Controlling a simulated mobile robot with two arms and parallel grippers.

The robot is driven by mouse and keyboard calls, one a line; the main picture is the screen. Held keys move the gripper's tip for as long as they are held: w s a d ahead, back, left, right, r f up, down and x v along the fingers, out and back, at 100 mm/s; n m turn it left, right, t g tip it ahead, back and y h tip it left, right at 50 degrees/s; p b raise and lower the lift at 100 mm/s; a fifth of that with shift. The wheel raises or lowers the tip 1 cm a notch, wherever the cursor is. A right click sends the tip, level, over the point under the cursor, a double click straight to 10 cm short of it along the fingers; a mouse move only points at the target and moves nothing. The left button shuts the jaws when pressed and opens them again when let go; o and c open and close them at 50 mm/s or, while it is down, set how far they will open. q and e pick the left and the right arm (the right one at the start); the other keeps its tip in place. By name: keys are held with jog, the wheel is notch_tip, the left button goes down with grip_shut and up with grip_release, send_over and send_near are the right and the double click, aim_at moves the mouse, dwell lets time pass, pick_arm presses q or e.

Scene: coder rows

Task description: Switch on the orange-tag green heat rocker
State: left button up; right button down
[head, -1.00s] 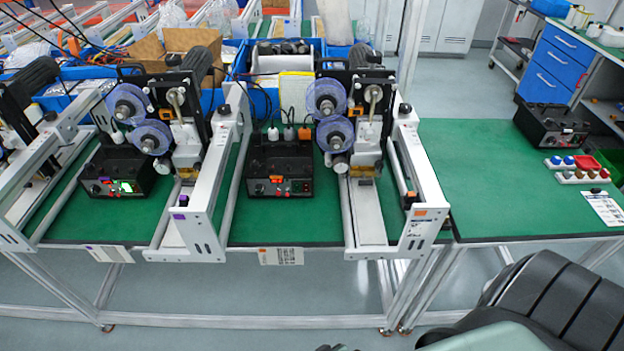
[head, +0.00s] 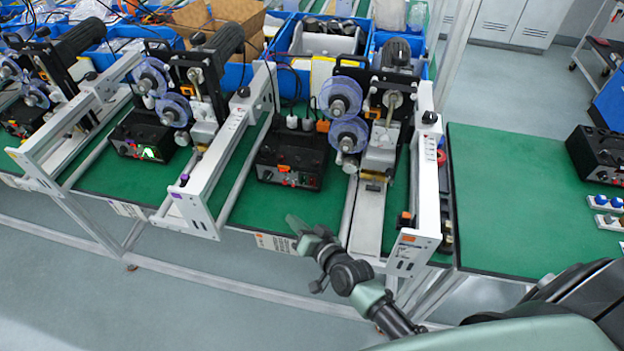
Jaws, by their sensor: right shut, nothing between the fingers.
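The orange-tagged machine (head: 376,97) stands right of the middle on the green bench, with an orange tag (head: 407,238) on its white frame. Its black control box (head: 292,155) sits left of its rollers. Small controls, with red and orange spots, line the box's front panel (head: 290,178). They are too small for me to make out the green heat rocker or its position. My right gripper (head: 297,229) is shut and empty, in front of the bench edge, below and apart from the panel in the picture. My left gripper is not in view.
A purple-tagged machine (head: 205,83) stands to the left, its control box (head: 140,138) showing a lit green display. White frame rails flank the orange-tagged box. Another black box (head: 596,152) sits on the right bench (head: 505,190), which has clear green space.

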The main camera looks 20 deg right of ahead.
aim_at(304, 180)
jog(key=shift+w+d+r+m, duration=0.15)
jog(key=shift+w+r+m, duration=0.15)
jog(key=shift+w+m, duration=0.15)
jog(key=shift+t+h, duration=0.3)
jog(key=shift+w+d, duration=0.1)
jog(key=shift+d, duration=0.1)
jog(key=w+d+b, duration=0.1)
jog(key=w, duration=0.1)
jog(key=w+d+f+b, duration=0.1)
jog(key=b, duration=0.1)
jog(key=w+d+b, duration=0.1)
jog(key=w, duration=0.1)
jog(key=shift+w+d+f, duration=0.15)
jog(key=shift+w+d, duration=0.2)
jog(key=shift+d, duration=0.05)
jog(key=shift+w+d+b, duration=0.45)
jog(key=shift+w+b, duration=0.1)
jog(key=shift+w, duration=0.15)
dwell(0.8)
jog(key=shift+w+d, duration=0.25)
jog(key=shift+w, duration=0.15)
jog(key=shift+w+d+f+b, duration=0.15)
jog(key=shift+w+b, duration=0.1)
jog(key=shift+b, duration=0.2)
dwell(0.5)
jog(key=shift+s, duration=0.1)
